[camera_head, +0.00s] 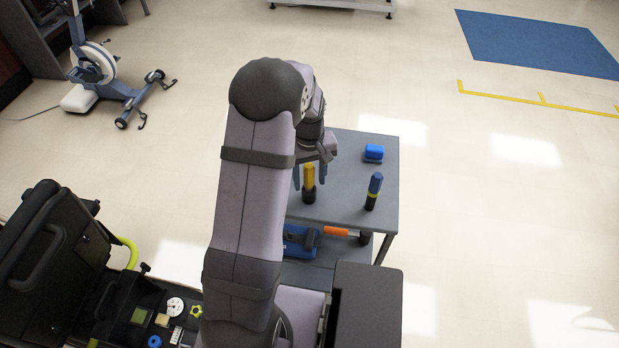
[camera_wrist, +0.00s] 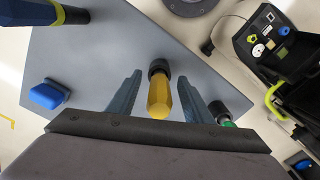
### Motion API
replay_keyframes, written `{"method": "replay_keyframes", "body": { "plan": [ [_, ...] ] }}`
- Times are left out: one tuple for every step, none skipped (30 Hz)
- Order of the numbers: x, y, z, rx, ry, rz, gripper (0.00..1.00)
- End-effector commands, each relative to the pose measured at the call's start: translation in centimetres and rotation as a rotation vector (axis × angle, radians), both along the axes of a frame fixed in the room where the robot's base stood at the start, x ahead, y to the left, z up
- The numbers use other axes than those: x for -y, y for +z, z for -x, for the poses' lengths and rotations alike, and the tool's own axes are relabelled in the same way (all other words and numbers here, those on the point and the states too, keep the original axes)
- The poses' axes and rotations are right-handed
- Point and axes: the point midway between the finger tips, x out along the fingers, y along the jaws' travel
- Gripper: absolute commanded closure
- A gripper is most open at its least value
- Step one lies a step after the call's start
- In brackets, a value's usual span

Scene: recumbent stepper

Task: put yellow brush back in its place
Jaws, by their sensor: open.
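The yellow brush (camera_head: 309,176) stands upright on the grey table, its yellow handle up and its black end down. In the wrist view the yellow brush (camera_wrist: 159,98) lies between the two fingers of my gripper (camera_wrist: 159,77). My gripper (camera_head: 310,174) is open, with one finger on each side of the yellow handle. I see a gap on both sides in the wrist view, so the fingers do not appear to touch it. The place of the brush cannot be told from these views.
A blue brush (camera_head: 374,185) stands upright at the right of the grey tabletop (camera_head: 345,205). A blue block (camera_head: 374,152) lies behind it. A green-and-black item (camera_wrist: 229,121) is beside the right finger. An orange-handled tool (camera_head: 335,231) is lower down. Black equipment (camera_head: 55,265) stands at lower left.

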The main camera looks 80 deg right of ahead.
Motion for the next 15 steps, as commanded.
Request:
{"method": "replay_keyframes", "body": {
  "plan": [
    [0.1,0.2,0.0,0.0,0.0,0.003,0.54],
    [0.1,0.5,0.0,0.0,0.0,0.004,0.54],
    [0.2,0.8,0.0,0.0,0.0,0.006,0.54],
    [0.2,1.1,0.0,0.0,0.0,0.006,0.54],
    [0.2,1.5,0.0,0.0,0.0,0.006,0.54],
    [0.2,2.0,0.0,0.0,0.0,0.007,0.54],
    [0.2,2.4,0.0,0.0,0.0,0.007,0.54],
    [0.2,2.8,0.0,0.0,0.0,0.007,0.54],
    [0.2,3.4,0.0,0.0,0.0,0.007,0.54],
    [0.2,3.8,0.0,0.0,0.0,0.007,0.54],
    [0.1,4.2,0.0,0.0,0.0,0.006,0.54],
    [0.1,4.8,0.0,0.0,0.0,0.006,0.54],
    [0.1,5.1,0.0,0.0,0.0,0.004,0.54],
    [0.2,5.5,0.0,0.0,0.0,0.006,0.54],
    [0.1,5.9,0.0,-0.001,0.0,0.005,0.54]
  ]
}}
